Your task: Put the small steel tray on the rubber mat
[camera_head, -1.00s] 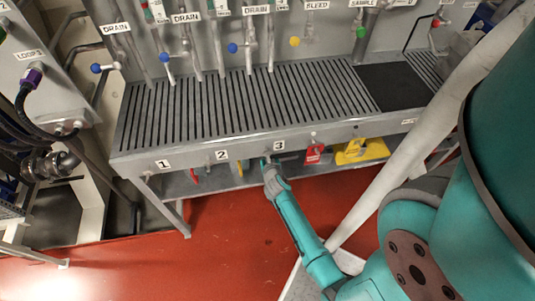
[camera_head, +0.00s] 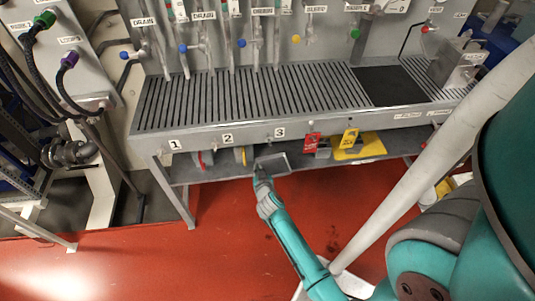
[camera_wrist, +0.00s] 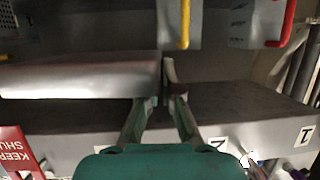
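The small steel tray (camera_head: 274,164) is a shallow grey tray, seen tilted at the front of the lower shelf, below the number 3 label. It also shows in the wrist view (camera_wrist: 80,78), extending left from the fingers. My gripper (camera_head: 261,171) is at the tray's left end in the head view. In the wrist view my gripper (camera_wrist: 166,98) has its fingertips close together at the tray's end wall and seems shut on it. The black rubber mat (camera_head: 392,86) lies bare on the right part of the slatted bench top.
The slatted bench top (camera_head: 240,100) is clear left of the mat. A steel block (camera_head: 457,62) stands at its right end. Red (camera_head: 312,146) and yellow (camera_head: 348,139) tags hang at the front edge. A yellow object (camera_head: 362,150) lies on the lower shelf (camera_head: 220,170).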

